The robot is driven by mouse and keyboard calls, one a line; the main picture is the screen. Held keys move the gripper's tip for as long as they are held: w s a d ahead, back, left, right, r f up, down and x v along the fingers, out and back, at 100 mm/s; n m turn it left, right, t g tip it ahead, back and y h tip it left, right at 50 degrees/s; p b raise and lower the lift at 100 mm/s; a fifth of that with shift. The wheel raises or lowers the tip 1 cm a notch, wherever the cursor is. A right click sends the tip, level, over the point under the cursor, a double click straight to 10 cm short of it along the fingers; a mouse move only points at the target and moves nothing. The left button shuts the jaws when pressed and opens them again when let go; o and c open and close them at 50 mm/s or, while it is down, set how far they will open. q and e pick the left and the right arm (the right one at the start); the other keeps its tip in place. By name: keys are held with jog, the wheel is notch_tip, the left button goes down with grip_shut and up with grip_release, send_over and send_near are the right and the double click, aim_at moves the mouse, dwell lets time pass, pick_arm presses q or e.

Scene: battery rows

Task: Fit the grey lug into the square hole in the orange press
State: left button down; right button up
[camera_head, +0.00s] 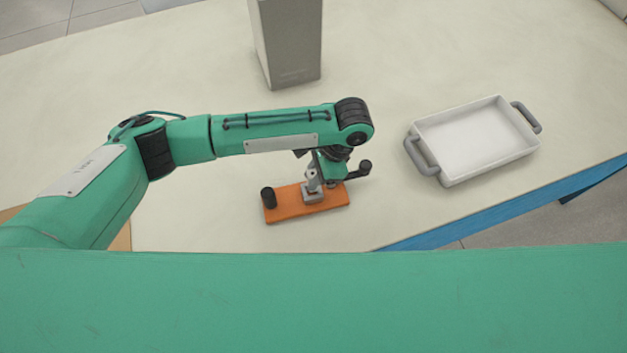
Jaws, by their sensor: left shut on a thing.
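The orange press (288,207) is a flat plate lying on the table near the middle of the head view, with a black upright knob (268,198) at its left end. My left gripper (313,183) points down over the middle of the press and is shut on the grey lug (313,195). The lug is at the press's top face; I cannot tell whether it rests on the plate or is inside the square hole. The hole itself is hidden by the lug and the gripper. My right gripper is not in view.
A white tray (435,161) with grey handles stands to the right, apart from the press. A tall grey box (290,45) stands at the back. A dark round-ended piece (364,167) shows just right of my left gripper. The table (190,215) is clear left of the press.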

pick_arm(q)
notch_tip(320, 180, down, 4)
jog(key=shift+r, duration=0.2)
jog(key=shift+f, duration=0.1)
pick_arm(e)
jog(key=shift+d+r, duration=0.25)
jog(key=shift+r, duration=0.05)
pick_arm(q)
jog(key=shift+f, duration=0.2)
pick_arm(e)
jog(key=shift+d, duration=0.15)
pick_arm(q)
jog(key=c, duration=1.3)
grip_release()
jog(key=shift+s+f, duration=0.1)
jog(key=shift+f, duration=0.05)
jog(key=shift+o, duration=0.2)
jog(key=shift+r, duration=0.25)
jog(key=b+v, duration=0.1)
jog(key=v, duration=1.1)
jog(key=shift+r, duration=0.15)
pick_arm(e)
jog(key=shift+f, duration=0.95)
